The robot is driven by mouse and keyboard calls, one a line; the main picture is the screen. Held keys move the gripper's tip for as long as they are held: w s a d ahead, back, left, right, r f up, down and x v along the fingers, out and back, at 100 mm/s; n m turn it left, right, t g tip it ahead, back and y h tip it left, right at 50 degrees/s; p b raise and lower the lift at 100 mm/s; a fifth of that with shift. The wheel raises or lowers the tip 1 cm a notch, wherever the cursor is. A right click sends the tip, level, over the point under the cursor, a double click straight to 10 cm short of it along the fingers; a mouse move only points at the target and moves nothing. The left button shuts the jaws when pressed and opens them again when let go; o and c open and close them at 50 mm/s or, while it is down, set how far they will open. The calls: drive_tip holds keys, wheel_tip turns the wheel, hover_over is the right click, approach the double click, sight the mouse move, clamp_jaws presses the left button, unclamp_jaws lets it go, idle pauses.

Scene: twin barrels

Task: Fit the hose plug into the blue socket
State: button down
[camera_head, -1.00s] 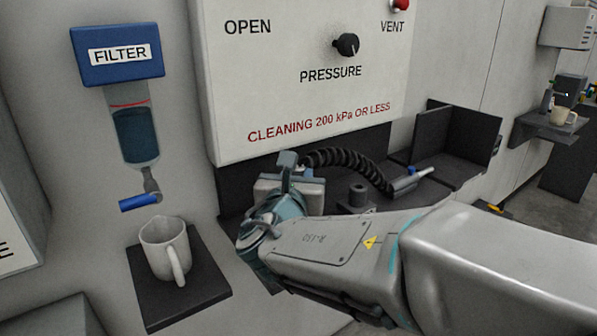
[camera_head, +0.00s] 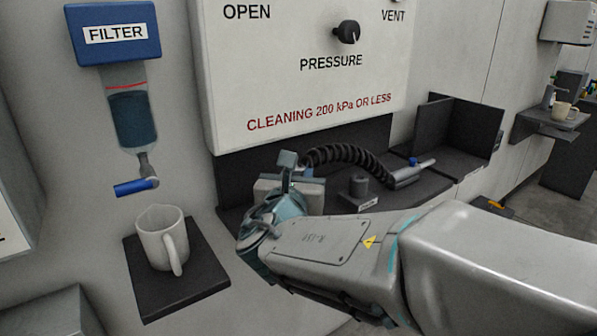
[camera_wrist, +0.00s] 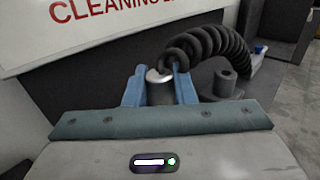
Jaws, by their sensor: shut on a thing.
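In the wrist view, my gripper (camera_wrist: 160,76) is shut on a short silver-topped grey cylinder, the hose plug (camera_wrist: 160,93), with one blue finger on each side. The black ribbed hose (camera_wrist: 212,46) curves away from just behind the plug to the right. In the head view, the hose (camera_head: 350,158) runs from beside my gripper to a grey nozzle (camera_head: 408,176) with a blue button. My wrist hides the plug there. I cannot make out the blue socket in either view, nor whether the plug touches anything.
A dark post (camera_head: 359,186) stands on the shelf just right of my wrist. The white pressure panel (camera_head: 300,90) rises behind. At left, a white mug (camera_head: 162,240) sits on a dark ledge (camera_head: 183,290) under the filter bowl (camera_head: 132,118) with its blue lever (camera_head: 136,187).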

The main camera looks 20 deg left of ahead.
drive_tip(key=shift+f+b, duration=0.7)
drive_tip(key=shift+f, duration=0.1)
drive_tip(key=c, duration=1.1)
unclamp_jaws()
drive_tip(key=shift+r, duration=0.1)
drive_tip(key=shift+s, duration=0.1)
drive_tip(key=s, duration=0.4)
drive_tip(key=s+p, duration=0.1)
drive_tip(key=s, duration=0.4)
drive_tip(key=s+d, duration=0.1)
drive_tip(key=s, duration=0.3)
drive_tip(key=shift+s+p, duration=0.3)
